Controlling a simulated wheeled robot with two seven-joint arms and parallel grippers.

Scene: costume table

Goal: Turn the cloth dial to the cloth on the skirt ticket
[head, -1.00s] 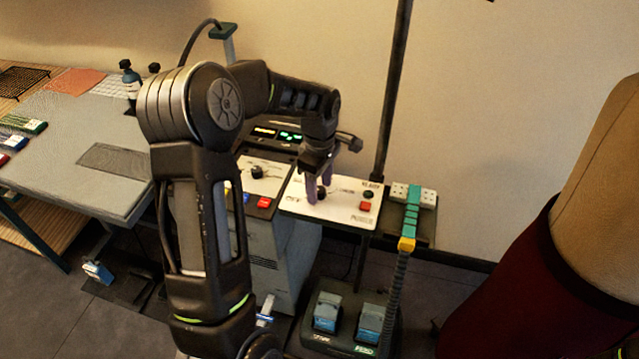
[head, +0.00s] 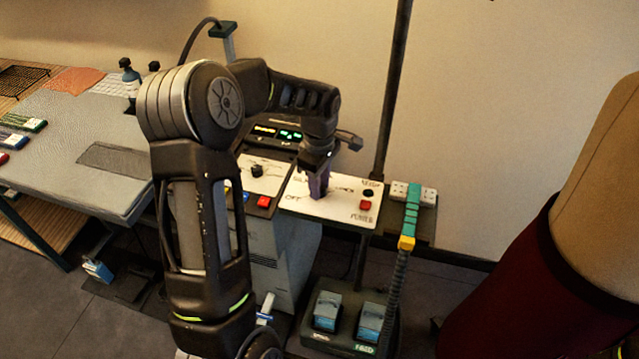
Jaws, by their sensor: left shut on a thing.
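My left gripper (head: 319,188) comes down from above onto the white control panel (head: 345,209) with its purple fingertips shut on a dark dial knob. The fingers hide most of the knob and some of the lettering around it, so I cannot tell where its pointer stands. Part of the panel lettering shows beside the fingers but is too small to read surely. A skirt ticket cannot be made out. A dark red skirt (head: 500,290) hangs on the dress form (head: 600,170) at the right. My right gripper is not in view.
A red button (head: 365,205) and a black knob (head: 368,192) sit right of my fingers. Another panel with a knob (head: 257,171) stands to the left. A dark pole (head: 392,100) rises behind. Two blue pedals (head: 327,311) are on the floor below.

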